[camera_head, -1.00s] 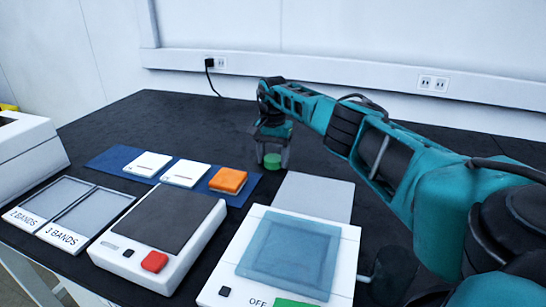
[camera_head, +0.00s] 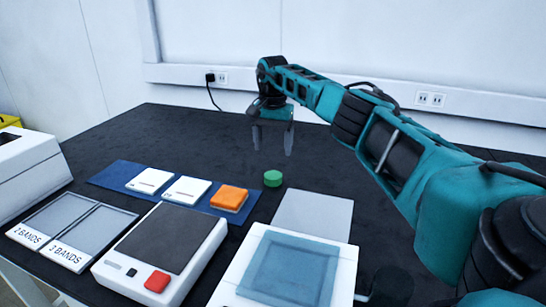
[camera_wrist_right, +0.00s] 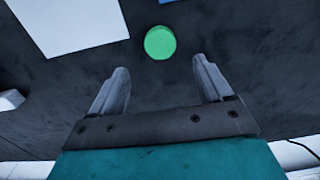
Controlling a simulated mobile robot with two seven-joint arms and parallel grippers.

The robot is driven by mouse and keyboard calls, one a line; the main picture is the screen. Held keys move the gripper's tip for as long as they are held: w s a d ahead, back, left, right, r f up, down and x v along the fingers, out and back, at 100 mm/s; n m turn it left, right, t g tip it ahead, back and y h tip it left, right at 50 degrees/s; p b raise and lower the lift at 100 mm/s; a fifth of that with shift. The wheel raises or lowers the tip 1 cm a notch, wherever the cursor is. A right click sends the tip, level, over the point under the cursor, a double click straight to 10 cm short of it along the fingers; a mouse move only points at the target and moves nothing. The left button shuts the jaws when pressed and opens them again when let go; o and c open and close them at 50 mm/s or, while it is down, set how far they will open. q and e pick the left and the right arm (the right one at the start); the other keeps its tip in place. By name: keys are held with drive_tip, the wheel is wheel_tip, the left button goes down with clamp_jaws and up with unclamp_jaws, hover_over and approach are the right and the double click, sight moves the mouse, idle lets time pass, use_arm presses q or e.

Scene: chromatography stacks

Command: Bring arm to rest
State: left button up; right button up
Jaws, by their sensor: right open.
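My right gripper (camera_head: 272,138) is open and empty, raised above the dark table with its fingers pointing down. In the right wrist view my right gripper (camera_wrist_right: 160,90) shows its two fingers wide apart with nothing between them. A green round cap-like piece (camera_head: 272,178) stands on the table below and in front of the gripper, apart from it. In the right wrist view the green piece (camera_wrist_right: 160,42) lies beyond the fingertips. My left gripper does not show.
A blue mat (camera_head: 110,176) bears two white stacks and an orange one (camera_head: 229,198). A grey plate (camera_head: 315,215), a white device with a blue window (camera_head: 290,262), a device with a red button (camera_head: 157,281) and labelled trays (camera_head: 100,228) stand in front. The table's back is clear.

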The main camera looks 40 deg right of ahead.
wheel_tip(320, 180, up, 3)
drive_tip(key=shift+f, duration=0.2)
